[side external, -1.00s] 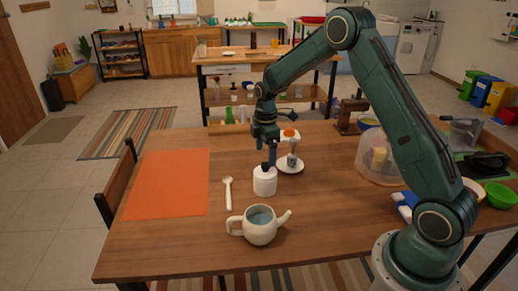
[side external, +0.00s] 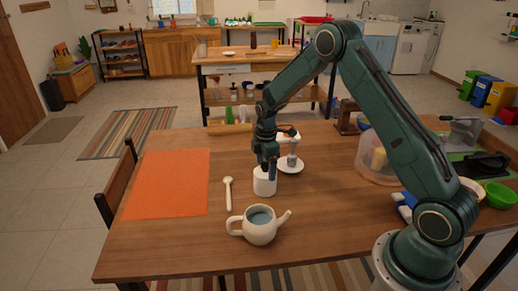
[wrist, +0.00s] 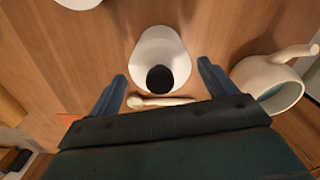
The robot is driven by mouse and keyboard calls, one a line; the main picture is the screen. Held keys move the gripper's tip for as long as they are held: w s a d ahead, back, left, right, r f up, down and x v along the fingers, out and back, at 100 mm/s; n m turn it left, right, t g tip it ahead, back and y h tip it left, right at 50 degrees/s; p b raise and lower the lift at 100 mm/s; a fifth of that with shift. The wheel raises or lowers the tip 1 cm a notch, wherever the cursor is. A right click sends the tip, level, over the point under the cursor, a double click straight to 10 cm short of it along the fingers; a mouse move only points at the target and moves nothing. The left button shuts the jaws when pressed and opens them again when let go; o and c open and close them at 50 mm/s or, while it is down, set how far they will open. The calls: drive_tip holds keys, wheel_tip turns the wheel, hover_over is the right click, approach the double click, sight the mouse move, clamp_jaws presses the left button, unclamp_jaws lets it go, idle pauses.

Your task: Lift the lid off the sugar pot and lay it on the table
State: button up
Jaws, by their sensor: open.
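The sugar pot (side external: 265,186) is a small white cylinder standing upright on the wooden table. It also shows in the wrist view (wrist: 158,42), with its lid on and a round black lid knob (wrist: 159,78) on top. My gripper (side external: 266,168) is directly over the pot, pointing down, with its fingertips low near the lid. In the wrist view my gripper (wrist: 162,72) is open, one finger on each side of the knob and apart from it. In the side view the fingers hide the knob.
A white spouted pot (side external: 259,232) with an open top stands in front. A spoon (side external: 228,193) lies left of the sugar pot.

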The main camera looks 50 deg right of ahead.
sight(266, 164)
idle(0.3)
drive_tip(key=c, duration=1.6)
drive_tip(key=shift+s+f, duration=0.1)
drive_tip(key=shift+f, duration=0.05)
drive_tip(key=shift+c, duration=0.5)
drive_tip(key=shift+a, duration=0.1)
wheel_tip(266, 164, up, 20)
drive_tip(key=shift+r, duration=0.2)
